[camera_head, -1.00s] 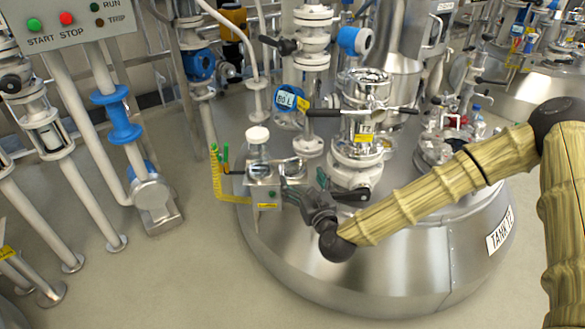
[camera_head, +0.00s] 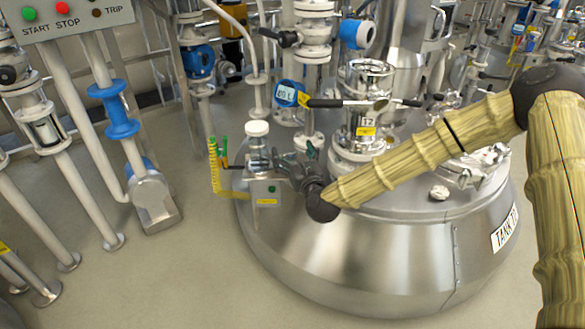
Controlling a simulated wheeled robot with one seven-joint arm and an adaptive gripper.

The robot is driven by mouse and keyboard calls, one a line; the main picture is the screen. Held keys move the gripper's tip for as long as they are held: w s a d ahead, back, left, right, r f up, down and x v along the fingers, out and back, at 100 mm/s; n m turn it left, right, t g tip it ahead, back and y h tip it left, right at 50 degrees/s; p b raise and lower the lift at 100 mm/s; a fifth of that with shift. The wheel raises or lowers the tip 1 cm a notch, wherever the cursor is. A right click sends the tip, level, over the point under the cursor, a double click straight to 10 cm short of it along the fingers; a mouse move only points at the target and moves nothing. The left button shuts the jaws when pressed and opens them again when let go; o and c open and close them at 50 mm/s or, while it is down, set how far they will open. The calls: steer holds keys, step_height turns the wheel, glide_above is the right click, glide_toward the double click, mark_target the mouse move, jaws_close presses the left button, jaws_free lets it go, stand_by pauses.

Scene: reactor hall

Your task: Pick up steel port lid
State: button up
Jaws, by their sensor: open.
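A tall steel port with a shiny round top (camera_head: 370,72) stands on the tank. It carries a yellow tag and a black-handled lever crosses it. I cannot tell for certain whether this round top is the steel port lid. My gripper (camera_head: 284,163) is at the left side of the tank top, lower left of that port and apart from it. It is open, with its fingers pointing left beside a small steel box (camera_head: 265,192) and a white-capped fitting (camera_head: 257,142). The fingers partly hide what lies behind them. I see nothing held in them.
The steel tank (camera_head: 350,265) fills the middle. A yellow coiled hose (camera_head: 216,172) hangs left of the box. White pipes and a start/stop panel (camera_head: 70,15) are at left. Open floor lies between.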

steer(key=c, duration=1.3)
steer(key=shift+r, duration=0.1)
steer(key=shift+r, duration=0.1)
steer(key=shift+w+r+p, duration=0.1)
steer(key=shift+r+p, duration=0.15)
steer(key=shift+p, duration=0.05)
steer(key=r+p, duration=0.1)
steer(key=r, duration=0.2)
steer(key=shift+s+p, duration=0.3)
steer(key=shift+p, duration=0.05)
steer(key=s+p, duration=0.1)
steer(key=s, duration=0.4)
steer(key=s+a+p, duration=0.1)
steer(key=s, duration=0.4)
steer(key=s+a+r+p, duration=0.1)
steer(key=s, duration=0.4)
steer(key=shift+s+r, duration=0.1)
steer(key=shift+s, duration=0.1)
